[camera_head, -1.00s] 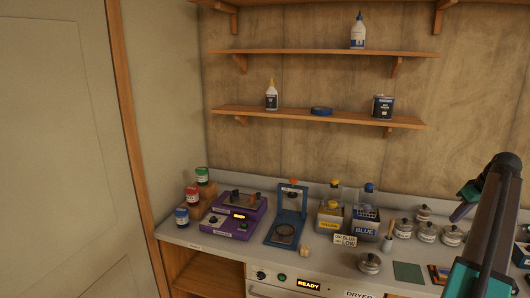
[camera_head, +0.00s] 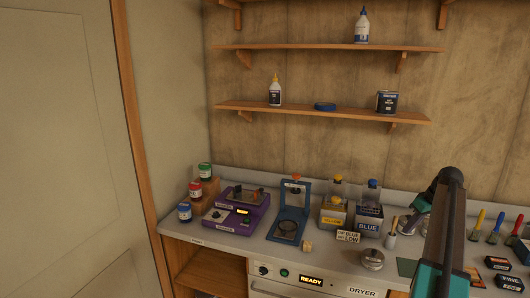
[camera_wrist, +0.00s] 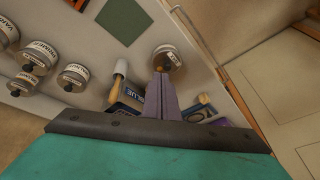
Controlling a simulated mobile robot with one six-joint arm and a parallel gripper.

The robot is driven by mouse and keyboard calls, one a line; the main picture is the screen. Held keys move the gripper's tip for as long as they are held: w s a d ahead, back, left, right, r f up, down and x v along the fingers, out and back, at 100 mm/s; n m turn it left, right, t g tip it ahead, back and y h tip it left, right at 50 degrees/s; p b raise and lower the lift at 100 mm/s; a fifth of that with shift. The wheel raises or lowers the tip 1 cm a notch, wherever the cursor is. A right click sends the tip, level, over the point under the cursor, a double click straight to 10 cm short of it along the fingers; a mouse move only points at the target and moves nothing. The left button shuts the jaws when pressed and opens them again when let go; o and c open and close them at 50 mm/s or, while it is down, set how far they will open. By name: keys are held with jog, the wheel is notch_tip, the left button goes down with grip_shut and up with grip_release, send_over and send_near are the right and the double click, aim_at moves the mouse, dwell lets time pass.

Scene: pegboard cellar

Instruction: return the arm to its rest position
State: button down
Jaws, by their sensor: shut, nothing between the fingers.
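My arm (camera_head: 447,235) stands at the right of the head view, reaching up from the lower edge and bending at a dark elbow. Its outer part points away over the counter, and the gripper cannot be made out there. In the wrist view my gripper (camera_wrist: 161,78) shows as two grey-purple fingers pressed together, with nothing between them. Below them in that view, a teal and black part of my wrist fills the lower edge. The counter items seen past the fingers look clear of them.
Lidded jars (camera_wrist: 75,76) show in the wrist view. Wall shelves (camera_head: 300,110) hang behind. A door (camera_head: 60,150) is left.

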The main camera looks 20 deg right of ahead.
jog(key=w+a+f+b, duration=0.1)
jog(key=w+a+f, duration=0.1)
jog(key=a+f, duration=0.4)
jog(key=w+a+f+n+g+y+b, duration=0.1)
jog(key=w+a+f, duration=0.1)
jog(key=a+f, duration=0.5)
jog(key=w+a+f+n+g+y+b, duration=0.1)
jog(key=w+a+f, duration=0.2)
jog(key=a+f, duration=0.4)
jog(key=shift+w+a+f, duration=0.1)
jog(key=shift+f, duration=0.6)
jog(key=s+a+f+n+g+b, duration=0.1)
jog(key=s+a+f+g+b, duration=0.15)
jog(key=a+f, duration=0.8)
jog(key=s+a+f+n+g+b, duration=0.1)
jog(key=s+a+f, duration=0.2)
jog(key=a+f, duration=0.75)
jog(key=s+a+f+g+b, duration=0.3)
jog(key=s+a+f, duration=1)
jog(key=s+a, duration=0.15)
jog(key=s+a+f+m+h, duration=0.1)
jog(key=s+a+f+m, duration=0.1)
jog(key=s, duration=0.7)
jog(key=s+a+f+m+g+h+b, duration=0.1)
jog(key=s+f, duration=0.3)
jog(key=s, duration=0.5)
jog(key=shift+a+f+m+h, duration=0.25)
jog(key=shift+a+m+h, duration=0.35)
jog(key=shift+m, duration=0.2)
